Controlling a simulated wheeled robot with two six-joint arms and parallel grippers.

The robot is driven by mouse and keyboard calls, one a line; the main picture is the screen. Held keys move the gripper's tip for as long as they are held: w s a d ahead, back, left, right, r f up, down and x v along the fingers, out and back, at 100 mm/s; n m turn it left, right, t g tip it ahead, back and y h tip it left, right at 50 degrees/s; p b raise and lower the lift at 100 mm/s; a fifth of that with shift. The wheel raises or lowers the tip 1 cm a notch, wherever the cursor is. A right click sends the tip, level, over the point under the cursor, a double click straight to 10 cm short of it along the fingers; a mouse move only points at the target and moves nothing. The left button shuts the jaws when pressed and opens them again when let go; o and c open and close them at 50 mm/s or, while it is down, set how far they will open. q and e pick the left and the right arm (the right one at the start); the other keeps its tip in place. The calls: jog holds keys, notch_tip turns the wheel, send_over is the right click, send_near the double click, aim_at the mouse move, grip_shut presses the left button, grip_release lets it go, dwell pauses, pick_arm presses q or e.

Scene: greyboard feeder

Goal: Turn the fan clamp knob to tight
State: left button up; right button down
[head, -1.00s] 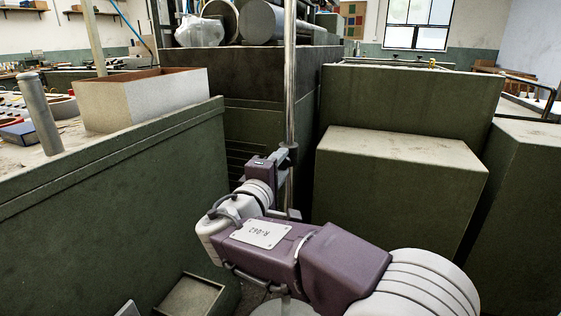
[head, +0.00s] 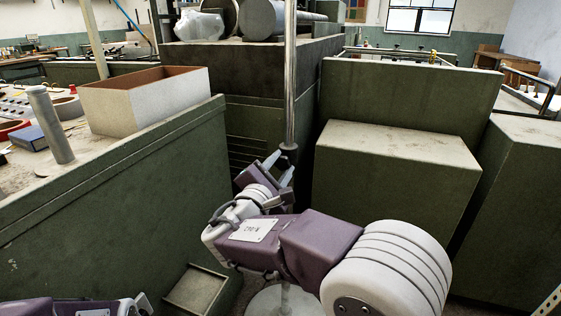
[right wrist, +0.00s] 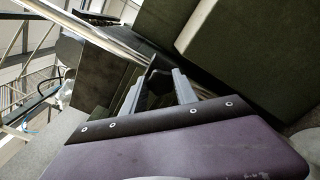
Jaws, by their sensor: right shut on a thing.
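The upright metal pole (head: 290,75) stands in the middle of the head view, with a dark clamp collar (head: 288,149) low on it. My right gripper (head: 281,163) is at the pole just below the collar, its two grey fingers pointing up toward it. In the right wrist view, the right gripper (right wrist: 158,82) has its fingers on either side of a dark part, the fan clamp knob (right wrist: 151,73), and is shut on it. The knob's turn position is hidden. My left gripper (head: 141,302) shows only partly at the bottom left edge.
A green-sided bench (head: 110,185) with an open box (head: 150,100) and a grey post (head: 50,125) stands at left. Large green blocks (head: 400,165) crowd the right side. A small open tray (head: 197,290) lies low at left. The gap around the pole is narrow.

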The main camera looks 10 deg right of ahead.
jog(key=shift+n, duration=0.3)
jog(key=c, duration=0.9)
grip_release()
jog(key=shift+c, duration=0.2)
jog(key=shift+s+a, duration=0.2)
jog(key=p+v, duration=0.3)
jog(key=v, duration=0.5)
jog(key=shift+s, duration=0.2)
